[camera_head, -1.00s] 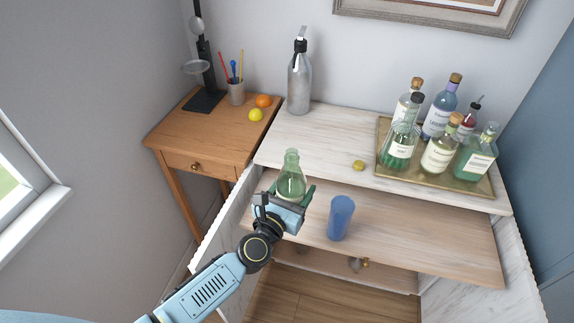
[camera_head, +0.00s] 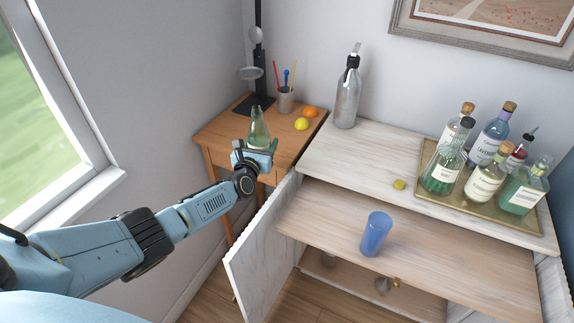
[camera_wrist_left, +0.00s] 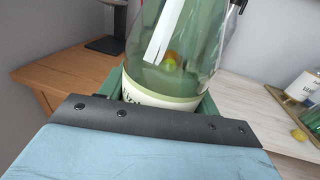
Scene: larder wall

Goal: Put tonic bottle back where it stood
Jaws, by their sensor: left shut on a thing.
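The tonic bottle (camera_head: 259,130) is clear green glass with a pale label. My left gripper (camera_head: 256,150) is shut on it and holds it upright, in front of the wooden side table (camera_head: 222,127) in the head view. In the left wrist view the bottle (camera_wrist_left: 176,60) fills the middle between the green fingers, its label partly hidden by the gripper's edge. I cannot tell whether its base touches anything. My right gripper is not in view.
The side table holds a lemon (camera_head: 301,124), an orange (camera_head: 310,112), a pencil cup (camera_head: 285,101) and a black stand (camera_head: 255,105). The white cabinet (camera_head: 345,155) carries a soda siphon (camera_head: 347,95) and a tray (camera_head: 450,196) of bottles.

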